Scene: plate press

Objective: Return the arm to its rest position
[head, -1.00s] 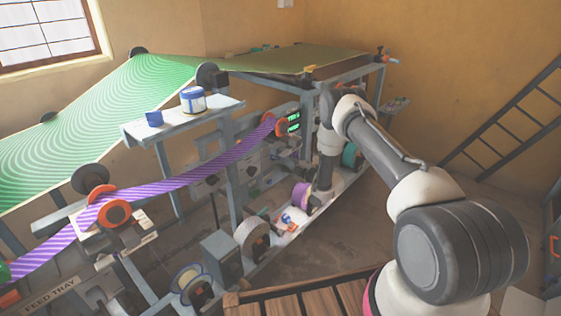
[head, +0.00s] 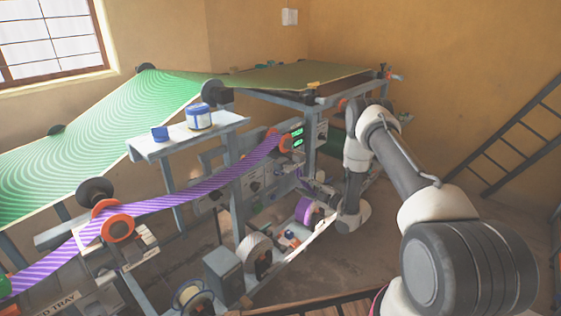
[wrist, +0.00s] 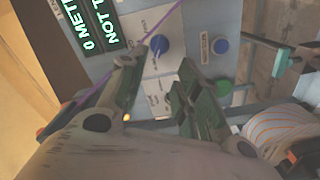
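In the head view the fingers are small and hard to make out against the machine. The panel's display (head: 292,139) is also there.
A purple striped web (head: 190,193) runs along the machine, with a green sheet (head: 110,130) behind. A ladder (head: 515,135) leans at right. Bare floor lies right of the frame.

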